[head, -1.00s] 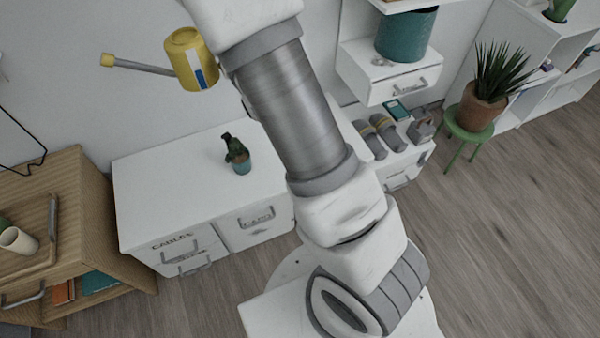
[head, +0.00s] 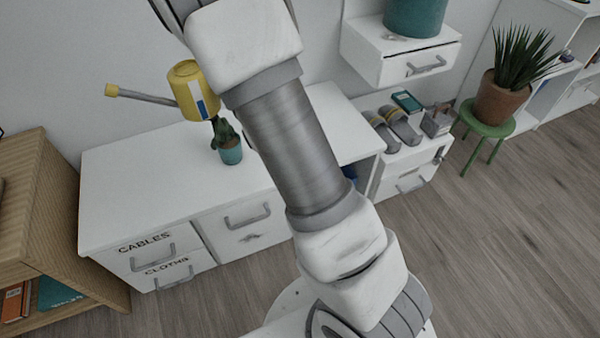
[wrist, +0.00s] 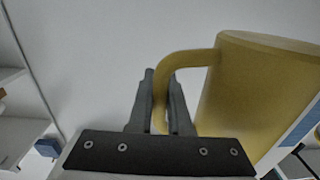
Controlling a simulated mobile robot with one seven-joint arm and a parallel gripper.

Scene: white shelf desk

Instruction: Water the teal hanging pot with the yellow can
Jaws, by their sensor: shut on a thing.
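The yellow watering can (head: 186,88) is held in the air in the head view, its long grey spout with a yellow tip pointing left. In the wrist view, the can (wrist: 258,95) fills the right side. My gripper (wrist: 160,90) is shut on its curved handle, one dark finger on each side. In the head view my arm hides the handle side and the fingers. No hanging pot can be made out. A small teal pot (head: 231,153) with a green cactus stands on the white desk, just below the can in the picture.
The white desk (head: 130,180) has free top around the small pot. A wooden cabinet (head: 40,200) stands at left. A wall drawer unit (head: 395,62) bears a teal container (head: 415,18). A potted plant (head: 497,100) sits on a green stool (head: 487,122) at right.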

